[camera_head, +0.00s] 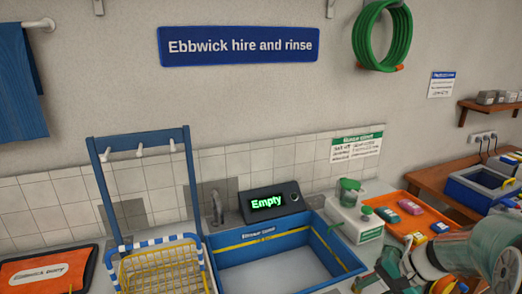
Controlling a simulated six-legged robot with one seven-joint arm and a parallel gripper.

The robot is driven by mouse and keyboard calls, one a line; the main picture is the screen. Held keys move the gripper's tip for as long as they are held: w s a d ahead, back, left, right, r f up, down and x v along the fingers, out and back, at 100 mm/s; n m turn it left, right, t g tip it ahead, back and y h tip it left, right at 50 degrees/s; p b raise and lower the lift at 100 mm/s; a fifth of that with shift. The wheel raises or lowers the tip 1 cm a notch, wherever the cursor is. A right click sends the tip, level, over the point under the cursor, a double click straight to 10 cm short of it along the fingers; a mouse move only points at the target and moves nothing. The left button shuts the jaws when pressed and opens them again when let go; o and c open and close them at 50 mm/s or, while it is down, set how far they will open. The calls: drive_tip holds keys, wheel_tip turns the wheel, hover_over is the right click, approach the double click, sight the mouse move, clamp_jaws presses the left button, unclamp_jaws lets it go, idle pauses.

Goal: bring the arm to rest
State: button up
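My arm comes in at the lower right corner, with pale and grey-green rounded links. Its end, my gripper (384,274), is low in the picture, just right of the blue basin. The fingers are small, dark and partly cut off by the bottom edge, so I cannot tell whether they are open or shut. I see nothing clearly held.
The blue basin (218,262) stands in the middle, with a display reading "Empty" (268,203) behind it. A yellow wire basket (160,272) is left of it. A white container (354,222) and an orange tray (396,196) with small coloured items lie near my arm.

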drive_tip(key=s+a+r+n+t+h, duration=0.3)
drive_tip(key=s+a+r+n+h, duration=0.4)
drive_tip(key=s+a+r, duration=0.5)
drive_tip(key=shift+s+a+r+n, duration=0.25)
drive_tip(key=shift+s+r+n, duration=0.45)
drive_tip(key=shift+s, duration=1)
